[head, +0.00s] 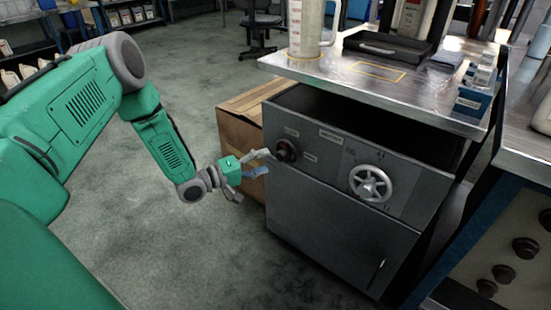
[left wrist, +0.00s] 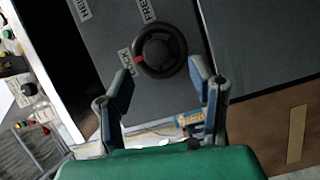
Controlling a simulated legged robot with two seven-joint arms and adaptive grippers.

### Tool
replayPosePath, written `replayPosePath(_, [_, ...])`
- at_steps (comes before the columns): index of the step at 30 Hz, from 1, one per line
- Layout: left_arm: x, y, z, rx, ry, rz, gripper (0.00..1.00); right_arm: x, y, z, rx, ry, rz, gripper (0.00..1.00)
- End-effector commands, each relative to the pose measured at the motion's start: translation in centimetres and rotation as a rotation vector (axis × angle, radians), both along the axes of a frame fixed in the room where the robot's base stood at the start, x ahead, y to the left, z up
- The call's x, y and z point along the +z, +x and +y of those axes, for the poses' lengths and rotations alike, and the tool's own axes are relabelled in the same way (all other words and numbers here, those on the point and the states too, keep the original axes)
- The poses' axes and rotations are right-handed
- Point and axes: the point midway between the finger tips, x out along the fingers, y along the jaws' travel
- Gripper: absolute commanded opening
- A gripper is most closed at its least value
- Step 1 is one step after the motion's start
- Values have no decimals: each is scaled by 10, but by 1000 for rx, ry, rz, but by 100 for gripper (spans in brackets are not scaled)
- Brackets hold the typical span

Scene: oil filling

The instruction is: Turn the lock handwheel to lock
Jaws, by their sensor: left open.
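The lock handwheel (head: 286,150) is a small black round wheel at the upper left of the grey cabinet's front panel. It also shows in the left wrist view (left wrist: 160,50), with a red mark on its rim facing the label LOCK (left wrist: 126,62). A label FREE (left wrist: 146,10) lies above it. My left gripper (head: 263,163) is open and empty at the wheel's left in the head view. In the left wrist view its two blue-padded fingers stand apart just below the wheel, one to each side. I cannot tell whether they touch it.
A larger silver spoked handwheel (head: 371,184) sits to the right on the panel. A cardboard box (head: 240,121) stands behind and left of the cabinet. The metal worktop (head: 420,92) above carries a clear jug (head: 306,30) and a black tray (head: 388,46). Floor left of the cabinet is clear.

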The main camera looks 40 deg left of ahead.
Motion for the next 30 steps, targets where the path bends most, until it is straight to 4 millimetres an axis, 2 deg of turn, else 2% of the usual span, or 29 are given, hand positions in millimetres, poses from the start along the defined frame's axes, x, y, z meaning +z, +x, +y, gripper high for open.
replayPosePath(1, [0,-11,7,3,-2,2,50,0,0,0,0,0,0,40])
replayPosePath(6, [1,-38,22,4,-1,1,50,0,0,0,1,0,0,40])
replayPosePath(12, [1,-55,30,3,-1,1,50,0,0,0,0,2,0,40])
replayPosePath(30, [1,-58,32,3,-1,1,50,-1,2,0,1,0,2,40])
